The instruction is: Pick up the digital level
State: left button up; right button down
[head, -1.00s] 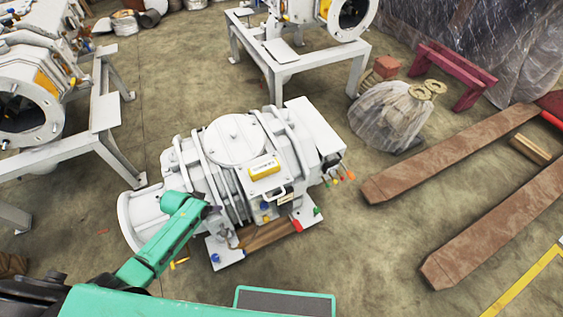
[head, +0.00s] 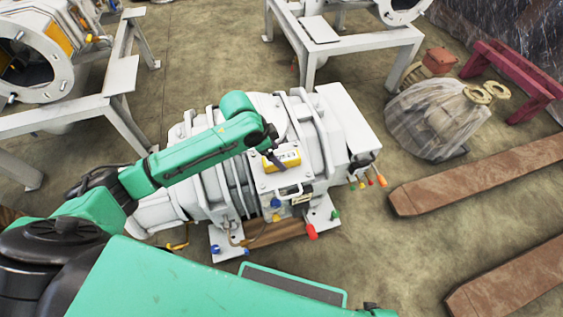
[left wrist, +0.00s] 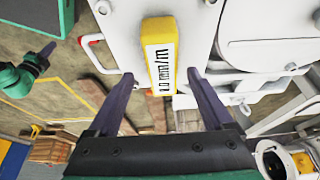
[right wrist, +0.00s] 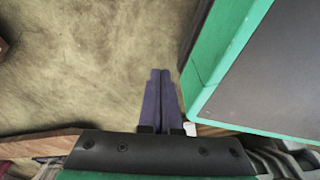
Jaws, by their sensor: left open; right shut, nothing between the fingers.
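The digital level (head: 288,158) is a yellow bar with a white label, lying on a flat plate on top of the white vacuum pump (head: 350,118). My left gripper (head: 274,160) is over the pump, right at the level, and partly covers it in the head view. In the left wrist view the level (left wrist: 160,50) lies in line with the gap between the open fingers of my left gripper (left wrist: 161,77). Its near end is at about fingertip height in the picture, with nothing gripped. My right gripper (right wrist: 160,73) is shut and empty, over bare floor.
A metal handle (head: 288,195) stands on the pump beside the level. Coloured caps (head: 378,180) stick out at the pump's right end. White frames (head: 345,42) stand behind, and brown forks (head: 480,178) lie at right. My green base is near the right gripper.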

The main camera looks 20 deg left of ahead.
aim_at(281, 157)
pick_arm(q)
jog(key=x, duration=0.3)
jog(key=shift+w+f+b, duration=0.15)
jog(key=shift+w+b, duration=0.05)
jog(key=shift+b, duration=0.1)
jog(key=shift+d+f, duration=0.1)
jog(key=shift+f, duration=0.05)
pick_arm(e)
jog(key=shift+w+a+r, duration=0.1)
jog(key=shift+w+a, duration=0.05)
jog(key=shift+w, duration=0.4)
jog(key=shift+w+a+r, duration=0.1)
jog(key=shift+w, duration=0.45)
pick_arm(q)
jog(key=shift+f+p, duration=0.15)
jog(key=shift+p, duration=0.2)
pick_arm(e)
jog(key=shift+r, duration=0.3)
pick_arm(q)
grip_shut()
